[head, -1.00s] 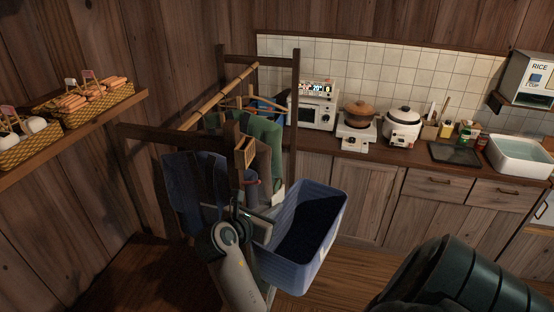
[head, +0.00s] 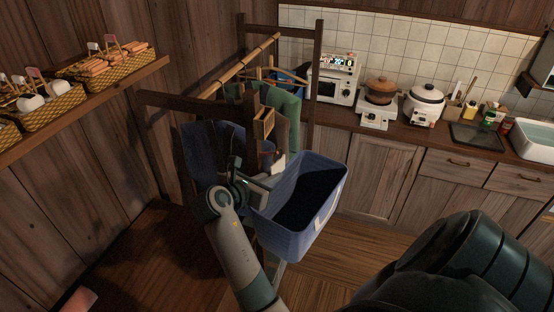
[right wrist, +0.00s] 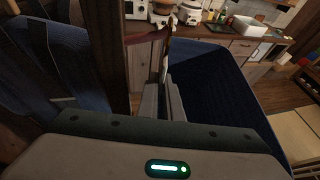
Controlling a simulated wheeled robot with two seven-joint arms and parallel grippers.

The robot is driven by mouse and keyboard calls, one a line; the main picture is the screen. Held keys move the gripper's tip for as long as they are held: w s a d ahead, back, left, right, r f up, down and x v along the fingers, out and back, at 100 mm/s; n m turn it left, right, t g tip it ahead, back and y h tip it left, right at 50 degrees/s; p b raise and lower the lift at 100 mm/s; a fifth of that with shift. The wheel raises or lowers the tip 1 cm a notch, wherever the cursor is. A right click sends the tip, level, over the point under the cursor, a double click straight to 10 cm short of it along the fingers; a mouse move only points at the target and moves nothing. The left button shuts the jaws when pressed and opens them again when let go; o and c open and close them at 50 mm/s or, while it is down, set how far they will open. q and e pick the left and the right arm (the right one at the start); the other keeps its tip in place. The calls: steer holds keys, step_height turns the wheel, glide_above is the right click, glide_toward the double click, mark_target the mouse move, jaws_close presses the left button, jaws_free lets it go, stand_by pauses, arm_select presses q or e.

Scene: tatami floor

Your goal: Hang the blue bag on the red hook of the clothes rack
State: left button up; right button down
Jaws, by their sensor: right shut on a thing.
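The blue bag (head: 334,200), open-topped and box-shaped, hangs tilted beside the clothes rack (head: 318,75) in the head view. It fills the right side of the right wrist view (right wrist: 225,75). My right gripper (head: 262,186) is at the bag's left upper edge, close to the rack's near post. In the right wrist view its fingers (right wrist: 163,100) are close together on the bag's upper part; the exact grip is hard to see. A dark red bar (right wrist: 150,37), apparently the red hook, shows just beyond the fingers. I cannot tell whether the bag touches it. My left gripper is out of view.
Dark blue clothes (head: 203,150) and a green garment (head: 288,112) hang on the rack. A shelf (head: 120,90) with food baskets is on the left wall. A counter (head: 390,128) with a rice cooker (head: 426,104) and burner stands behind. Bare floor lies at front left.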

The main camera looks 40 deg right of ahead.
steer(key=shift+w+a+f, duration=0.25)
steer(key=shift+w+a, duration=0.1)
steer(key=shift+w, duration=0.3)
steer(key=shift+w+a+f, duration=0.2)
steer(key=shift+w+a, duration=0.1)
steer(key=shift+w, duration=0.35)
steer(key=c, duration=2)
jaws_free()
steer(key=shift+c, duration=0.2)
steer(key=shift+o, duration=1)
steer(key=shift+s, duration=0.1)
steer(key=shift+r, duration=0.1)
